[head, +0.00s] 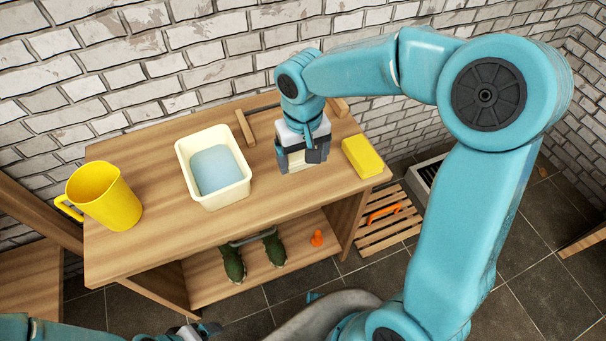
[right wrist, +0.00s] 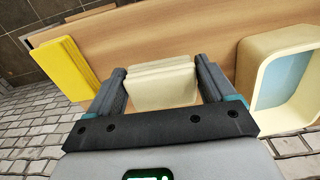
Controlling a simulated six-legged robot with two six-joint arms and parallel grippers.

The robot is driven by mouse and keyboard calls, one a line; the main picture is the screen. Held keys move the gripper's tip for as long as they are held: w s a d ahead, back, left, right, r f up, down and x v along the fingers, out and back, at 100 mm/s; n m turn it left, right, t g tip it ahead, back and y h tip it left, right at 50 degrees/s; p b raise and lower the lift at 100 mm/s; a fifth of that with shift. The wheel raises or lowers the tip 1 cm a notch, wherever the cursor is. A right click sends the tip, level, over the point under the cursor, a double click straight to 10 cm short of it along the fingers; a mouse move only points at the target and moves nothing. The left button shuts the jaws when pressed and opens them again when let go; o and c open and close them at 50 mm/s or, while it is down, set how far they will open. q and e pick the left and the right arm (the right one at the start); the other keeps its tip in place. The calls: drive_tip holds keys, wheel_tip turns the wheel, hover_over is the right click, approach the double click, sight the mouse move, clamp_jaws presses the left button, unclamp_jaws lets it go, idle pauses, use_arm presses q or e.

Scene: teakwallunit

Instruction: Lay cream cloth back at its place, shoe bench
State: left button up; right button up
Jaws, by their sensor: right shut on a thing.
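The cream cloth (head: 296,161) is a small folded stack in my right gripper (head: 300,153), over the right part of the wooden shoe bench top (head: 215,213). In the right wrist view the folded cloth (right wrist: 160,85) shows its layers between the two fingers of the gripper (right wrist: 158,72), which is shut on it. Whether the cloth touches the bench top I cannot tell. My left gripper (head: 197,331) is only partly in view at the bottom edge, away from the bench top, and its jaws are unclear.
A yellow folded cloth or block (head: 362,157) lies right of the right gripper. A cream basin (head: 184,167) with a pale blue inside stands to its left, and a yellow mug (head: 106,200) further left. Green boots (head: 274,248) and an orange item (head: 317,238) sit on the lower shelf.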

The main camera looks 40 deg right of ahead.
sight(303, 182)
wheel_tip(303, 182, down, 6)
drive_tip(key=shift+b, duration=0.5)
drive_tip(key=shift+f, duration=0.2)
drive_tip(key=o, duration=0.7)
drive_tip(key=shift+r, duration=0.25)
wheel_tip(303, 182, up, 12)
drive_tip(key=shift+r+p, duration=0.1)
drive_tip(key=shift+p, duration=1.15)
drive_tip(key=shift+s, duration=0.1)
